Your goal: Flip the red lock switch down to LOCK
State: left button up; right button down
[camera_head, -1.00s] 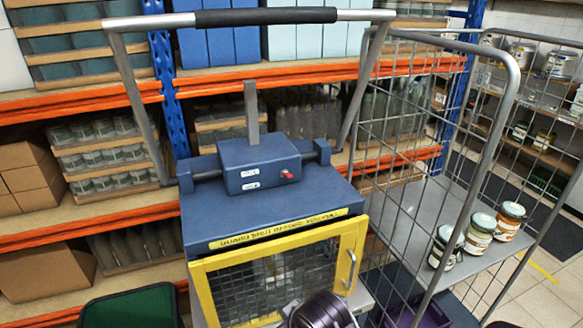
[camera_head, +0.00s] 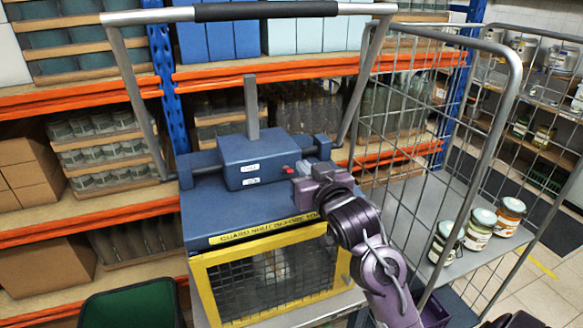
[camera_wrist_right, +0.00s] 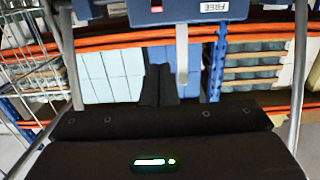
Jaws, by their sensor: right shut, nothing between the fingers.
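The red lock switch (camera_head: 286,169) is a small red knob on the front face of the blue box (camera_head: 240,150). It also shows at the top of the right wrist view (camera_wrist_right: 157,9), beside a white FREE label (camera_wrist_right: 213,7). I cannot tell whether it stands up or down. My right gripper (camera_head: 301,188) is shut and empty, just below and right of the switch in the head view. A small gap seems to part them. Its closed fingers (camera_wrist_right: 160,72) point toward the box in the wrist view. My left gripper is not in view.
The box sits on a blue-topped press with a yellow mesh guard (camera_head: 270,275). A grey lever (camera_head: 251,108) rises behind the box. A wire cage trolley (camera_head: 440,190) with three jars stands close on the right. A green bin (camera_head: 130,305) is at lower left.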

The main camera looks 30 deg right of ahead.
jog(key=p, duration=0.5)
send_over(289, 169)
jog(key=shift+w+f, duration=0.1)
jog(key=shift+f, duration=0.2)
jog(key=shift+s+a+f+p, duration=0.1)
jog(key=shift+s+f+p, duration=0.25)
jog(key=shift+f, duration=0.3)
jog(key=shift+s+a+f+p, duration=0.1)
jog(key=shift+s+f+p, duration=0.2)
jog(key=shift+f, duration=0.3)
jog(key=shift+s+f, duration=0.35)
jog(key=shift+f, duration=0.4)
jog(key=shift+w, duration=0.1)
